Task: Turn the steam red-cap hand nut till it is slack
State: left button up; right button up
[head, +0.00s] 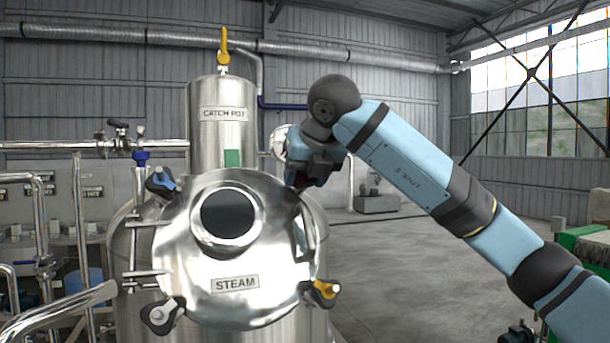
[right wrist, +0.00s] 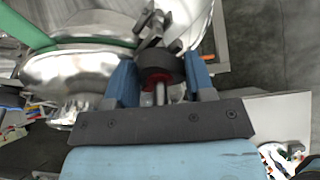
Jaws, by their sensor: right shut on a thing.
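The round steel hatch with the STEAM label (head: 182,262) faces me on the tank. My right gripper (head: 299,182) is at the hatch's upper right edge and hides most of the nut there. In the right wrist view, its two blue fingers (right wrist: 161,72) are shut on the red-cap hand nut (right wrist: 160,66), with a dark body and a little red showing between them. Whether the nut is slack cannot be told. My left gripper is not in view.
The CATCH POT cylinder (head: 216,145) stands behind. Steel pipes (head: 78,220) run at left.

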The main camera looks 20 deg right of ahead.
jog(key=n+h+b, duration=0.1)
jog(key=n, duration=0.4)
jog(key=n+t+h+b, duration=0.1)
jog(key=n, duration=0.4)
jog(key=n+t+h+b, duration=0.1)
jog(key=n, duration=0.7)
jog(key=shift+n+t+b, duration=0.3)
jog(key=shift+b, duration=0.1)
jog(key=shift+f+n+t, duration=0.1)
jog(key=shift+n+t, duration=0.3)
jog(key=shift+n, duration=0.9)
jog(key=shift+a, duration=0.1)
jog(key=o, duration=0.9)
